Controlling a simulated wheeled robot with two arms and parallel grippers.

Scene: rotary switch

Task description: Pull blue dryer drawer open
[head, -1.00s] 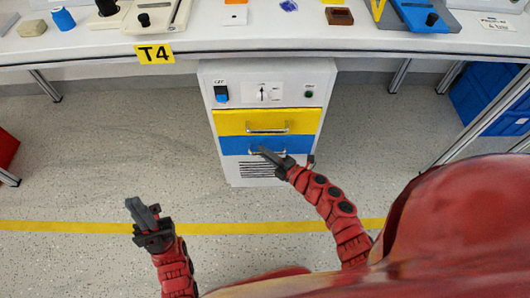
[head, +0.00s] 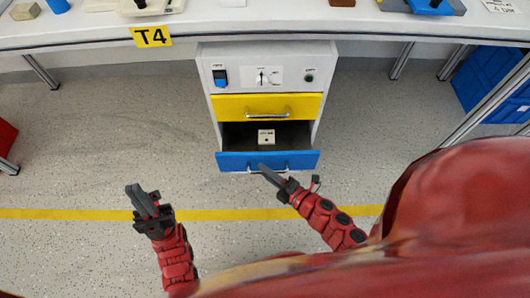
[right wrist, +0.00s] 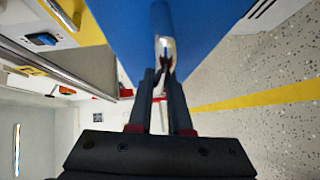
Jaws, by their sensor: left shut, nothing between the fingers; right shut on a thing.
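The blue drawer (head: 240,161) of the white dryer cabinet (head: 208,70) is pulled out below the shut yellow drawer (head: 235,106). Its dark inside shows, with a small white box (head: 266,136) in it. My right gripper (head: 265,169) is shut on the blue drawer's metal handle, which shows in the right wrist view (right wrist: 164,35) between the fingers (right wrist: 158,85). My left gripper (head: 140,193) is shut and empty, above the floor to the left of the drawer and apart from it.
A white table (head: 300,35) with a T4 label (head: 151,36) runs above the cabinet. Blue bins (head: 490,85) stand at the right behind table legs. A red object (head: 5,138) is at the left edge. The floor in front is clear, with a yellow line (head: 90,214).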

